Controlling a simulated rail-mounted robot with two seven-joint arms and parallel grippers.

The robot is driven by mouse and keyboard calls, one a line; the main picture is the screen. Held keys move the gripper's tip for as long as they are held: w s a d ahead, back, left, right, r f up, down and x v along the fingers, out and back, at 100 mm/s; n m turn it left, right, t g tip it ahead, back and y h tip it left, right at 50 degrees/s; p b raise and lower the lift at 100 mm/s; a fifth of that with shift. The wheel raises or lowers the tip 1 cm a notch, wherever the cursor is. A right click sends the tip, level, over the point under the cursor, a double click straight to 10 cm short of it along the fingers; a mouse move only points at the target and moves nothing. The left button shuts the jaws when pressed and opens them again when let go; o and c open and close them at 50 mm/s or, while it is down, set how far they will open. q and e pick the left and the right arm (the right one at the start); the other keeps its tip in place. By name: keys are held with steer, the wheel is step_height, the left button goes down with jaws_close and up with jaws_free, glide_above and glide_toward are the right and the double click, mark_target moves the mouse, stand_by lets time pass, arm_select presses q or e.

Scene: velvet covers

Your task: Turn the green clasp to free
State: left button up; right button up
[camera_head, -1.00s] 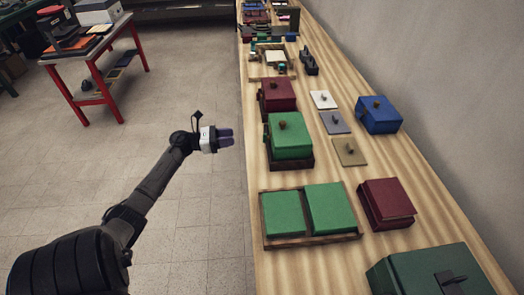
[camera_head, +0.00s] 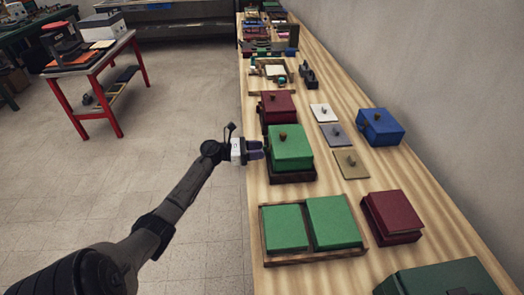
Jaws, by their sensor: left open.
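A green box (camera_head: 291,143) with a brown knob (camera_head: 283,136) on its lid stands on a dark wooden base (camera_head: 292,177) near the left edge of the long wooden table. My left gripper (camera_head: 262,149) is open, with its fingertips close to the left side of this box. I cannot tell whether they touch it. A clasp on that side is too small and too covered by the fingers to make out, so its turn does not show. My right gripper is not in view.
On the table (camera_head: 410,227), a maroon box (camera_head: 278,106) stands just behind the green one. A wooden tray (camera_head: 315,257) with two green blocks lies in front. Small knobbed plates (camera_head: 351,164) and a blue box (camera_head: 380,126) are to the right. Open floor lies left.

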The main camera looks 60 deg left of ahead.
arm_select(q)
steer(key=shift+x, duration=0.85)
jaws_close()
